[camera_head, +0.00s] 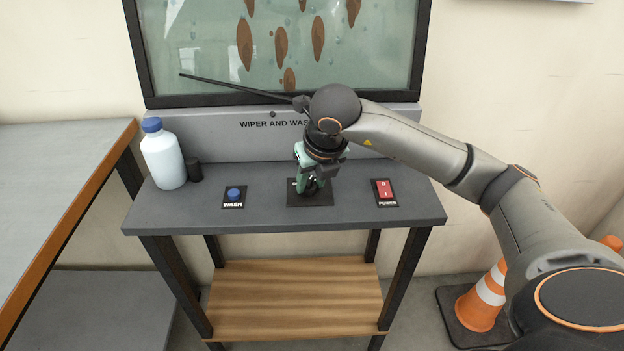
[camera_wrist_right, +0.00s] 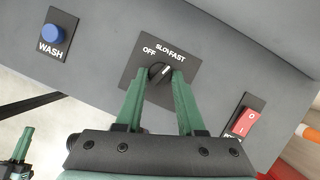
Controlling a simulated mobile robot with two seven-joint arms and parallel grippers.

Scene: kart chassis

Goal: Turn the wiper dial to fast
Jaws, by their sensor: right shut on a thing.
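The black wiper dial (camera_wrist_right: 159,72) sits on a dark plate (camera_head: 322,199) in the middle of the grey console. Its labels OFF, SLOW and FAST arc above it in the right wrist view. A pale mark on the dial points up and right, roughly toward FAST; the exact angle is hard to tell. My right gripper (camera_head: 309,189) reaches down over the plate, and its green fingers (camera_wrist_right: 158,88) are shut on the dial. In the head view the gripper hides most of the dial. A green finger of my left gripper (camera_wrist_right: 20,146) shows at the lower left of the wrist view.
The blue WASH button (camera_head: 234,194) is left of the dial and the red POWER switch (camera_head: 384,189) right. A white bottle (camera_head: 163,158) and a small black cylinder (camera_head: 194,170) stand at the left. A wiper arm (camera_head: 235,86) crosses the spotted windscreen (camera_head: 215,45).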

